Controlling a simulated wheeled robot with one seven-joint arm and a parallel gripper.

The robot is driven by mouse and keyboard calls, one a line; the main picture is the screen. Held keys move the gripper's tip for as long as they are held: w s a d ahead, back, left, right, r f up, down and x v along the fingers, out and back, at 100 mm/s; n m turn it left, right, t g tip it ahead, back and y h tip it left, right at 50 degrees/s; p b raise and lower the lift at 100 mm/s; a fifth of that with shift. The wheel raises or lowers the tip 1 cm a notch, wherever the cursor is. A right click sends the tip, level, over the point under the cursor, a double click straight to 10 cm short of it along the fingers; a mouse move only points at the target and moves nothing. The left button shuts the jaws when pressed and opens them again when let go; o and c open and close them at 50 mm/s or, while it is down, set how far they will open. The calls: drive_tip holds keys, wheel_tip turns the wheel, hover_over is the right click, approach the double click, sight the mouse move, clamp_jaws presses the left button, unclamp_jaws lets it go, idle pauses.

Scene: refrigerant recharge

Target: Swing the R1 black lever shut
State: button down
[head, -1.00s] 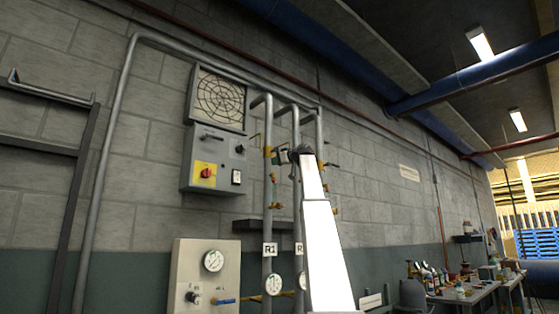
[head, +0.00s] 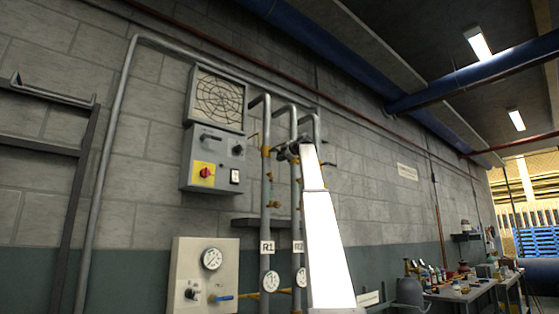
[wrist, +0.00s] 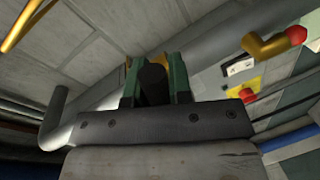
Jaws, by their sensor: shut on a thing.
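The R1 pipe (head: 265,190) stands upright in the head view, with its R1 tag (head: 267,247) low on it. A yellow valve body (head: 266,151) sits high on this pipe. My gripper (head: 281,153) is small there, at the height of this valve and just right of it. In the wrist view my green-padded gripper (wrist: 155,84) is shut on a black lever (wrist: 152,82). Some yellow valve body shows behind it, against a grey pipe (wrist: 205,75). The lever's far end and its exact angle are hidden by the jaws.
A grey control box (head: 214,160) with a red knob is left of the pipes. A gauge panel (head: 190,262) stands below. Other pipes are close on the right.

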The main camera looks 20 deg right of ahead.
drive_tip(key=shift+d+r+n+h, duration=0.15)
drive_tip(key=shift+r+n+h, duration=0.15)
drive_tip(key=shift+r+n, duration=0.45)
drive_tip(key=shift+d+r+n+h, duration=0.1)
drive_tip(key=shift+r+n+h, duration=0.2)
drive_tip(key=shift+n, duration=0.75)
drive_tip(key=c, duration=1)
unclamp_jaws()
drive_tip(key=shift+c, duration=0.2)
drive_tip(key=shift+r, duration=0.1)
